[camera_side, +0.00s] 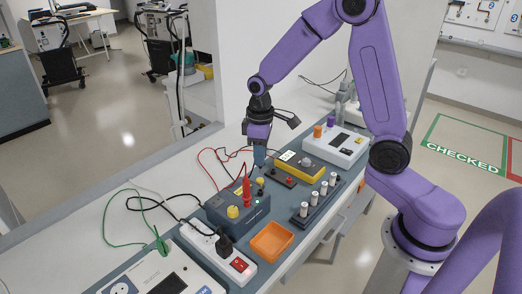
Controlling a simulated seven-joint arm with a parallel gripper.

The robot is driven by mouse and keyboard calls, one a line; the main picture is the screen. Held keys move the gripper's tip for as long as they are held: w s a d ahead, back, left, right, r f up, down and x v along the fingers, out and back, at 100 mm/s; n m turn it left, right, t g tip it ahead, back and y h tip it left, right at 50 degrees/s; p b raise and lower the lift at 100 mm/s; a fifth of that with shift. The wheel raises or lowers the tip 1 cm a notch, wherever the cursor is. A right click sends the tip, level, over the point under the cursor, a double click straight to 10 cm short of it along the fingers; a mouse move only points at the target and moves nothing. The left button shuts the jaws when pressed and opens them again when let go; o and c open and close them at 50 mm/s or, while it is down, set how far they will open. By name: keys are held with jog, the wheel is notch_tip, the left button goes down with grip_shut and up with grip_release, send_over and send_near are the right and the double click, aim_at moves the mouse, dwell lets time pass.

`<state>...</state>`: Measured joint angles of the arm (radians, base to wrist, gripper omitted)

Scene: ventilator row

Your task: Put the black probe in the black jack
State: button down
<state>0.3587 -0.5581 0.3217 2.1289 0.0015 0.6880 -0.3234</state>
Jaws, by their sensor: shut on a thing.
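My gripper (259,157) points down behind the grey-blue box and just left of the yellow meter. It is shut on a thin thing, apparently the black probe, which is mostly hidden by the fingers. The grey-blue box (224,221) has a red probe (247,192) standing upright in its top and a yellow knob (233,212) at its front left. A small dark spot (260,192) on the box top, right of the red probe, looks like the black jack; this is too small to be sure. The gripper is apart from it, farther back.
The yellow meter (312,172) and a dark rack of several white-topped cylinders (304,209) stand right of the box. An orange tray (271,242) and a power strip (239,265) are in front. Red and black leads (205,165) loop behind the box. A white device (338,147) stands at the back.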

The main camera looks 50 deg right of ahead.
send_over(261, 194)
jog(key=shift+w+d+f, duration=0.1)
jog(key=shift+f, duration=0.95)
jog(key=shift+w+d+f, duration=0.1)
jog(key=shift+w+f, duration=0.05)
jog(key=shift+f, duration=0.9)
jog(key=shift+w+d+f, duration=0.1)
jog(key=shift+f, duration=0.95)
jog(key=shift+f, duration=1)
jog(key=c, duration=0.9)
grip_release()
